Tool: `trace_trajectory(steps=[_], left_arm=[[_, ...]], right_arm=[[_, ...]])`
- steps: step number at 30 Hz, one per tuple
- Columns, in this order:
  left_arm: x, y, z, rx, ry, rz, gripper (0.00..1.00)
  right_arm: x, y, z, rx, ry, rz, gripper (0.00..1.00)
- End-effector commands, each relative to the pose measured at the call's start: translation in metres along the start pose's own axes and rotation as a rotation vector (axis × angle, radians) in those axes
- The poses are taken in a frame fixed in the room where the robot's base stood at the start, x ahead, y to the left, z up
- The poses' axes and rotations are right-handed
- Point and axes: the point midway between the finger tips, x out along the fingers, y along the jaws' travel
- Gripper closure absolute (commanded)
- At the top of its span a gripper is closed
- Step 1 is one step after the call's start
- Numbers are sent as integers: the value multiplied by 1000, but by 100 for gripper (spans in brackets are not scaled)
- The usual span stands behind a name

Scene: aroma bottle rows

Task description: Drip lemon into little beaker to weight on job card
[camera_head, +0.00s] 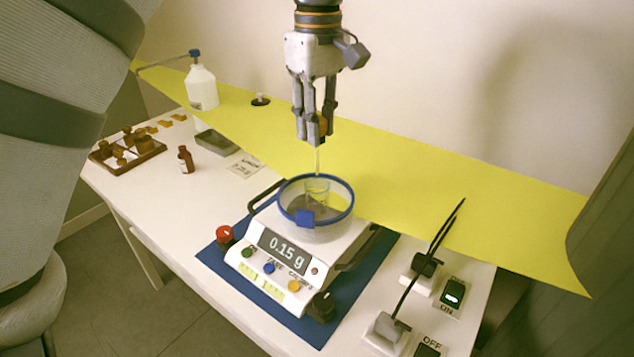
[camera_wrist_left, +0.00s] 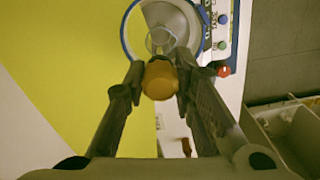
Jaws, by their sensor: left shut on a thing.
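My left gripper (camera_head: 316,138) is shut on the orange bulb of a dropper (camera_wrist_left: 160,80). Its thin glass tube (camera_head: 318,160) points down above the little beaker (camera_head: 317,187). The beaker stands inside a clear round shield with a blue rim (camera_head: 290,217) on the balance (camera_head: 262,277). The balance display (camera_head: 282,249) reads 0.15 g. In the wrist view the beaker (camera_wrist_left: 163,38) shows just past the bulb. A brown bottle (camera_head: 186,160) stands alone on the table at the left. A white card (camera_head: 245,166) lies near it; its writing is too small to read surely. My right gripper is out of view.
A brown rack (camera_head: 128,158) with small bottles stands at the far left. Plugs with cables (camera_head: 388,328) and switches are at the right. A yellow panel (camera_head: 450,185) runs along the back.

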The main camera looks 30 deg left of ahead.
Motion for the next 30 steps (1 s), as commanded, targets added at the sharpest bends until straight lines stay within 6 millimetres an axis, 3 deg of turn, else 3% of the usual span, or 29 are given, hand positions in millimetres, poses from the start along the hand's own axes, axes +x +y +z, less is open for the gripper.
trace_trajectory(steps=[8,21,30], left_arm=[[-1,0,0,0,0,1,83],[-39,0,0,-1,1,1,83],[-40,0,0,0,0,0,83]], right_arm=[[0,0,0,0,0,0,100],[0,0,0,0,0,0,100],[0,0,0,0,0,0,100]])
